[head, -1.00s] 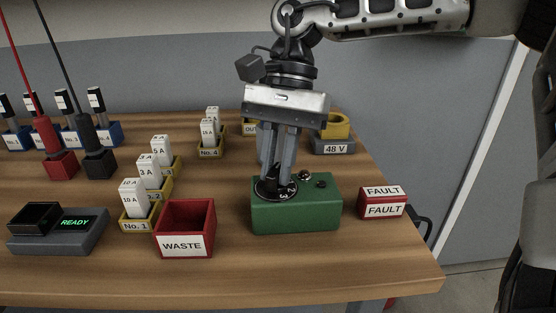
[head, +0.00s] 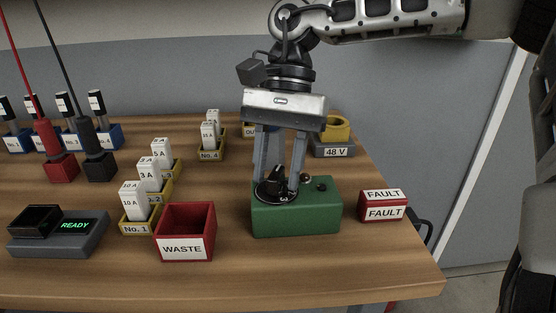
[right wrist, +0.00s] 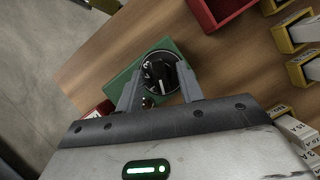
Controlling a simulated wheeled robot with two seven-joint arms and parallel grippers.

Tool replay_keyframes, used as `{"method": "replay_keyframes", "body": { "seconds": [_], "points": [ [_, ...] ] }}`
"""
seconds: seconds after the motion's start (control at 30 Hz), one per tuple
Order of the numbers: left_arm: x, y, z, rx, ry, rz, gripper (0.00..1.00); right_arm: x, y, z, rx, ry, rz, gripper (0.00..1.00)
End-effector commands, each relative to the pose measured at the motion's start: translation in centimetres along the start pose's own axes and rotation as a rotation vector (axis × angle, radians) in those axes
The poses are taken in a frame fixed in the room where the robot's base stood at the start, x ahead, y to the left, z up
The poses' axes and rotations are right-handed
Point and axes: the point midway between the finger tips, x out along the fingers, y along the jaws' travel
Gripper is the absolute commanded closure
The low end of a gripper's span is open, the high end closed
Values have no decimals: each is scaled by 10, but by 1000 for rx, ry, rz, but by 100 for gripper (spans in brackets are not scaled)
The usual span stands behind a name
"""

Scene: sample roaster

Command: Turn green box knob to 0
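The green box (head: 297,219) stands near the front right of the table, with a black round knob (head: 275,187) on the left of its top. White marks show on the dial, among them a 3 at the front. My right gripper (head: 280,182) points straight down over the knob, with its fingers spread to either side of it. In the right wrist view the knob (right wrist: 159,73) lies between and just beyond the open fingertips (right wrist: 160,92), with a gap on both sides. The knob's pointer setting cannot be read surely. My left gripper is not in view.
A red WASTE bin (head: 186,232) stands left of the green box, and a red FAULT block (head: 383,205) stands to its right. Yellow fuse holders (head: 139,218) stand further left. A 48 V block (head: 333,148) stands behind. Bare table lies in front.

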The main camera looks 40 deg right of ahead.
Motion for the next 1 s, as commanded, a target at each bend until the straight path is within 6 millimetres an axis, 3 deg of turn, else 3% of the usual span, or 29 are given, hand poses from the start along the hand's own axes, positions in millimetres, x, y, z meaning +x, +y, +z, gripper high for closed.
{"method": "replay_keyframes", "body": {
  "seconds": [0.17,0.33,0.8,1.0],
  "points": [
    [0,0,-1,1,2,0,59,-1,0,0,0,0,-1,63],
    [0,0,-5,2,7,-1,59,-18,-1,0,0,3,-4,63],
    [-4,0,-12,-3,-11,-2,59,-126,-1,1,1,2,-3,63],
    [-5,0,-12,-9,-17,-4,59,-153,0,0,0,1,0,63]
  ]
}}
